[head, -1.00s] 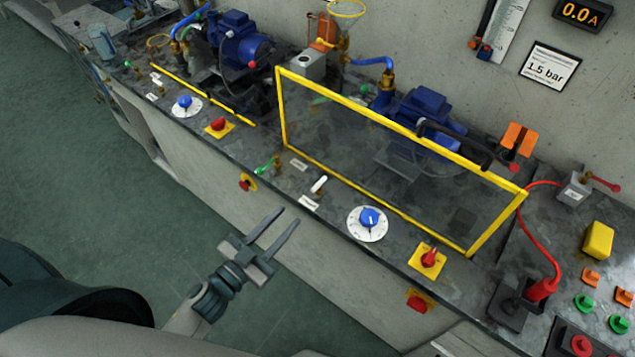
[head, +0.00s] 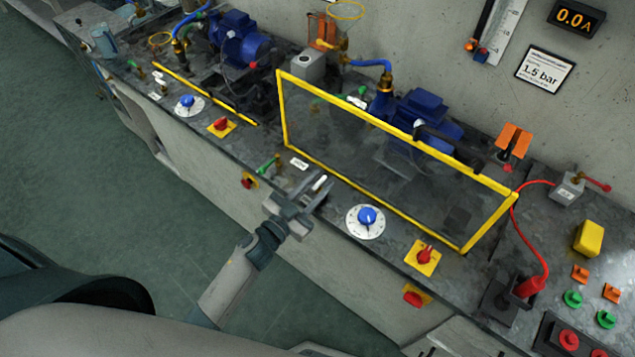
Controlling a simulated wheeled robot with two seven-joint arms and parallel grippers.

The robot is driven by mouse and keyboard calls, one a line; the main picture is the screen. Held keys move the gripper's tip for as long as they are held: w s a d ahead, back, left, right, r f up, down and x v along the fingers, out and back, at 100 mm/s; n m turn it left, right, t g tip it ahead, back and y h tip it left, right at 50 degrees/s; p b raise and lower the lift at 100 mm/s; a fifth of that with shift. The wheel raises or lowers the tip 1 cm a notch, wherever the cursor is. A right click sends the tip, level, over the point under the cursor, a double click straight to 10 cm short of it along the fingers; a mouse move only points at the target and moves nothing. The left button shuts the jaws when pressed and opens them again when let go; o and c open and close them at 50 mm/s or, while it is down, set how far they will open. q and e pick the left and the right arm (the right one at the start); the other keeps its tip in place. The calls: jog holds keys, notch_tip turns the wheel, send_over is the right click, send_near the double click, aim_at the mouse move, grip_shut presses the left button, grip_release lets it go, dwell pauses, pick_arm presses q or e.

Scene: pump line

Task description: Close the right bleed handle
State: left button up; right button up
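The right bleed handle, a small white lever (head: 320,183), sits on the dark bench top near its front edge, left of the white dial with the blue knob. My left gripper (head: 318,182) is at this lever, coming from the front left. Its two fingers are apart, one on each side of the lever, and look open. I cannot tell whether they touch it. The lever's lower part is hidden by the gripper. My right gripper is not in view.
A yellow-framed clear guard (head: 283,115) stands just behind the lever. A green handle (head: 267,165) is to its left, and a blue-knobbed dial (head: 366,216) and red switch (head: 424,255) to its right. The floor in front of the bench is free.

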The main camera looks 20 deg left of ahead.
pick_arm(q)
jog(key=shift+c, duration=0.4)
grip_shut()
jog(key=shift+m+g+h+p, duration=0.3)
jog(key=shift+m+h, duration=0.2)
jog(key=shift+h, duration=0.1)
jog(key=shift+w+a+m+g+h, duration=0.15)
jog(key=shift+m+g+h, duration=0.15)
jog(key=shift+m+h, duration=0.3)
jog(key=shift+m+g+h, duration=0.8)
jog(key=shift+h, duration=0.4)
jog(key=shift+m+g+h+b, duration=0.3)
jog(key=shift+m+g+h, duration=0.8)
jog(key=shift+g+h, duration=0.15)
